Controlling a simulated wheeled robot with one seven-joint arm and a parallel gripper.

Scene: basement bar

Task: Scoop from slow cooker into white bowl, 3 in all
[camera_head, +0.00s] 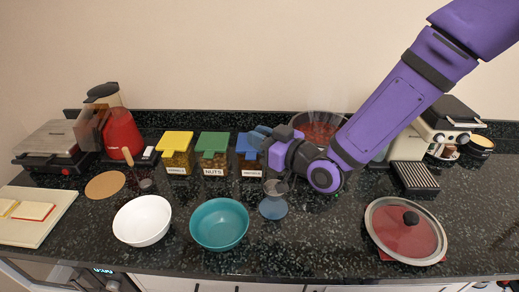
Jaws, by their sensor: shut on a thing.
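The slow cooker (318,122) stands open at the back, partly behind my arm, with red food inside. The white bowl (142,220) stands at the front left and looks empty.
A teal bowl (219,224) stands right of the white bowl. A lid (405,231) lies at the right. Yellow- (176,150), green- (212,152) and blue-lidded (250,158) containers line the back.

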